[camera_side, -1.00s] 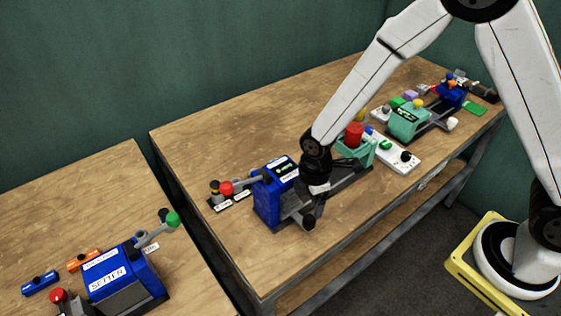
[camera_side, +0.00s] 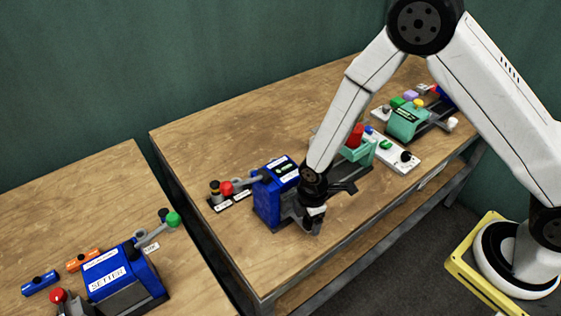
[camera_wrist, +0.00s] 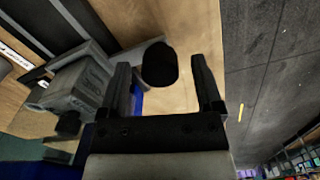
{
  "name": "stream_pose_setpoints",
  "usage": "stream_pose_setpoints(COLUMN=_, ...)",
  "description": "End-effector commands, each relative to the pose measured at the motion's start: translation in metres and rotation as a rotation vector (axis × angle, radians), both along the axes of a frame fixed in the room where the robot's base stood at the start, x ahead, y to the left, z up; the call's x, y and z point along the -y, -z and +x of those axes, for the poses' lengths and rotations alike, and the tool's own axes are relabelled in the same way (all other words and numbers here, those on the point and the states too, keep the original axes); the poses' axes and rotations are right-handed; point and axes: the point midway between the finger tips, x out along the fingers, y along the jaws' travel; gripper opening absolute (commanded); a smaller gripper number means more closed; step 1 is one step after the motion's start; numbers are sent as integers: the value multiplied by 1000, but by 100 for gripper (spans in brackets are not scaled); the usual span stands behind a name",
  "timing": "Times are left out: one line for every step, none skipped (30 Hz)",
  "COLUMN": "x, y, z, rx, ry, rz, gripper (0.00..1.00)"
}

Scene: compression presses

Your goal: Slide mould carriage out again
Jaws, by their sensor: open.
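The blue press (camera_side: 268,203) stands near the front edge of the middle table. My gripper (camera_side: 313,228) is low at its right front side and hides most of the carriage end there. In the wrist view a black knob (camera_wrist: 160,64) on a pale grey arm lies between the two spread fingers of my gripper (camera_wrist: 162,75). I see gaps on both sides of the knob, so the fingers are around it, not closed on it. A grey block with raised lettering (camera_wrist: 78,88), which looks like the mould carriage, is to the left of the fingers.
A green press (camera_side: 357,150) with a red top and a white control panel (camera_side: 393,153) stand behind my gripper. A second green press (camera_side: 407,122) is farther back. A red-knobbed lever (camera_side: 226,187) is left of the blue press. Another blue press (camera_side: 120,280) is on the left table.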

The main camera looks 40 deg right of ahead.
Motion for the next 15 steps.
stream_pose_setpoints(x=0, y=2, z=0, rx=0, ry=0, rz=0, gripper=84)
stream_pose_setpoints(x=0, y=3, z=0, rx=0, ry=0, rz=0, gripper=84)
stream_pose_setpoints(x=0, y=4, z=0, rx=0, ry=0, rz=0, gripper=84)
stream_pose_setpoints(x=0, y=4, z=0, rx=0, ry=0, rz=0, gripper=84)
stream_pose_setpoints(x=0, y=5, z=0, rx=0, ry=0, rz=0, gripper=84)
stream_pose_setpoints(x=0, y=5, z=0, rx=0, ry=0, rz=0, gripper=84)
stream_pose_setpoints(x=0, y=5, z=0, rx=0, ry=0, rz=0, gripper=84)
stream_pose_setpoints(x=0, y=5, z=0, rx=0, ry=0, rz=0, gripper=84)
stream_pose_setpoints(x=0, y=5, z=0, rx=0, ry=0, rz=0, gripper=84)
stream_pose_setpoints(x=0, y=5, z=0, rx=0, ry=0, rz=0, gripper=84)
stream_pose_setpoints(x=0, y=5, z=0, rx=0, ry=0, rz=0, gripper=84)
stream_pose_setpoints(x=0, y=5, z=0, rx=0, ry=0, rz=0, gripper=84)
stream_pose_setpoints(x=0, y=5, z=0, rx=0, ry=0, rz=0, gripper=77)
stream_pose_setpoints(x=0, y=5, z=0, rx=0, ry=0, rz=0, gripper=68)
stream_pose_setpoints(x=0, y=5, z=0, rx=0, ry=0, rz=0, gripper=55)
